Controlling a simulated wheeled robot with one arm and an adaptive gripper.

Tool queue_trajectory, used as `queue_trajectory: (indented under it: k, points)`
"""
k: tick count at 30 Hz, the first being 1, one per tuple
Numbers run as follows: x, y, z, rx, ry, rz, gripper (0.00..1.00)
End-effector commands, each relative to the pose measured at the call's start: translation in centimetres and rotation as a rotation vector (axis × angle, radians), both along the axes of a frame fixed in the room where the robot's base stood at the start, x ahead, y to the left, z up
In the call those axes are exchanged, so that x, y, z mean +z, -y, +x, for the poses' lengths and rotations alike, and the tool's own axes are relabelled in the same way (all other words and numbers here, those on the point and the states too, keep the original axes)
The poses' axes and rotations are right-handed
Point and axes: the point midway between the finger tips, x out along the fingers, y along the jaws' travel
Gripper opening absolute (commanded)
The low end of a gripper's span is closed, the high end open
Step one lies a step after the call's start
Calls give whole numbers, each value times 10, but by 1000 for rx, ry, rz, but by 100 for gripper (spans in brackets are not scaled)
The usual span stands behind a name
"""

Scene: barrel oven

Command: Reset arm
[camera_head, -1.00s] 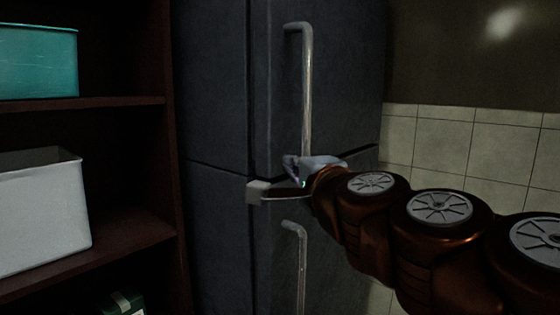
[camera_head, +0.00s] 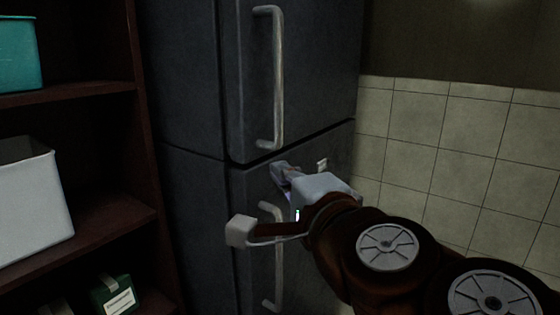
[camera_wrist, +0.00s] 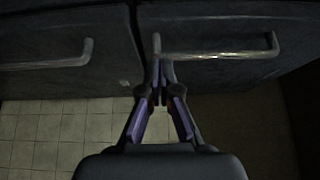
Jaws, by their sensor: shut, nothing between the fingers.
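My gripper (camera_head: 280,169) reaches up to the front of a dark fridge (camera_head: 195,85), near the seam between its two doors. In the wrist view my gripper (camera_wrist: 160,66) has its fingertips together, with nothing between them. The fingertips appear close to one end of the upper door's handle (camera_wrist: 222,54); I cannot tell if they touch it. The lower door's handle (camera_wrist: 50,61) is apart from the fingers, to the left. In the head view the upper handle (camera_head: 277,80) is clear, and my wrist partly covers the lower handle (camera_head: 270,287). Both doors look shut.
A dark wooden shelf (camera_head: 85,93) stands left of the fridge. It holds a teal bin (camera_head: 15,55), a white bin (camera_head: 35,205) and a green box (camera_head: 110,296). A tiled wall (camera_head: 455,150) is on the right, with open room before it.

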Motion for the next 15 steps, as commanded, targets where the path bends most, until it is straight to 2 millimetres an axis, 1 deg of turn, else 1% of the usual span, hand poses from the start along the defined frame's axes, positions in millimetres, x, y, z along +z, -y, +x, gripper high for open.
queue_trajectory:
  k: [2, 5, 8, 11, 12, 14, 15]
  points:
    - [-2, -5, -1, 20, 3, -29, 0]
    - [-11, -18, -1, 72, 8, -110, 0]
    - [-28, -36, -4, 155, 5, -240, 0]
    - [-57, -51, -8, 251, -20, -388, 0]
    - [-70, -55, -10, 288, -35, -447, 0]
    - [-92, -59, -14, 344, -65, -538, 0]
    - [-107, -60, -17, 380, -89, -595, 0]
